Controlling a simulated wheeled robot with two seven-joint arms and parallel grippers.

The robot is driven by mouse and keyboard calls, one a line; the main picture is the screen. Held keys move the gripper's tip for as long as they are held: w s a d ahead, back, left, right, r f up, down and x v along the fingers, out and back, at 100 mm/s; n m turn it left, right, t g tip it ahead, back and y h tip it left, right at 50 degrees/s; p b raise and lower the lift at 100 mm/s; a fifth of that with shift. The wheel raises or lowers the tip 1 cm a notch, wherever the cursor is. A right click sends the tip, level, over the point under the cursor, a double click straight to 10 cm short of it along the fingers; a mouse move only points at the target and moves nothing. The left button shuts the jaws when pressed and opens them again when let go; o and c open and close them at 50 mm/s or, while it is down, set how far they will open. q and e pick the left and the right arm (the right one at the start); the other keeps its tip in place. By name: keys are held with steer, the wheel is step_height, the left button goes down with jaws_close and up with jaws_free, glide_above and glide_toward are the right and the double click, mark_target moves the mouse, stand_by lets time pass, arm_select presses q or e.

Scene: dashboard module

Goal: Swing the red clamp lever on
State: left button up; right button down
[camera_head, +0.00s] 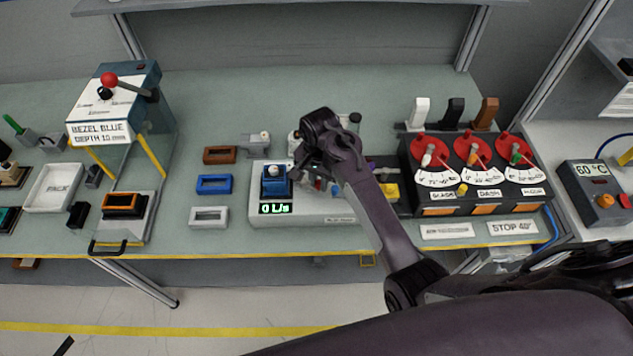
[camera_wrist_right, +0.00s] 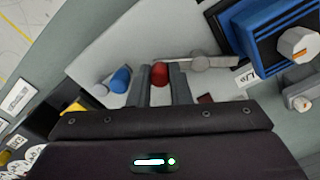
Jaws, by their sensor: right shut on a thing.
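My right gripper (camera_head: 318,182) is over the grey-white test fixture (camera_head: 305,210), right of the blue part seated on it (camera_head: 275,187). In the right wrist view, the fingers (camera_wrist_right: 161,85) of this gripper are shut on the red knob (camera_wrist_right: 160,74) of the clamp lever. A grey bar (camera_wrist_right: 200,62) runs from near the knob toward the blue part (camera_wrist_right: 262,40). My forearm and hand hide most of the lever in the head view. My left gripper is out of view.
A blue knob (camera_wrist_right: 121,79) stands close beside the fingers. Brown (camera_head: 220,155), blue (camera_head: 214,184) and white (camera_head: 209,216) frames lie left of the fixture. A red-dial panel (camera_head: 473,175) stands to the right. A press with a red ball lever (camera_head: 109,79) is at the left.

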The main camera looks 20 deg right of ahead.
steer(key=n, duration=0.1)
steer(key=w+d+n, duration=0.1)
steer(key=n, duration=0.1)
steer(key=shift+w+n, duration=0.1)
steer(key=shift+n, duration=0.2)
steer(key=shift+w+d+n, duration=0.1)
steer(key=shift+w+n, duration=0.15)
steer(key=shift+n, duration=0.4)
steer(key=shift+w+n, duration=0.25)
steer(key=shift+n, duration=0.4)
steer(key=c, duration=1.3)
jaws_free()
steer(key=shift+c, duration=0.2)
steer(key=shift+r, duration=0.15)
step_height(320, 180, up, 8)
steer(key=shift+f, duration=0.2)
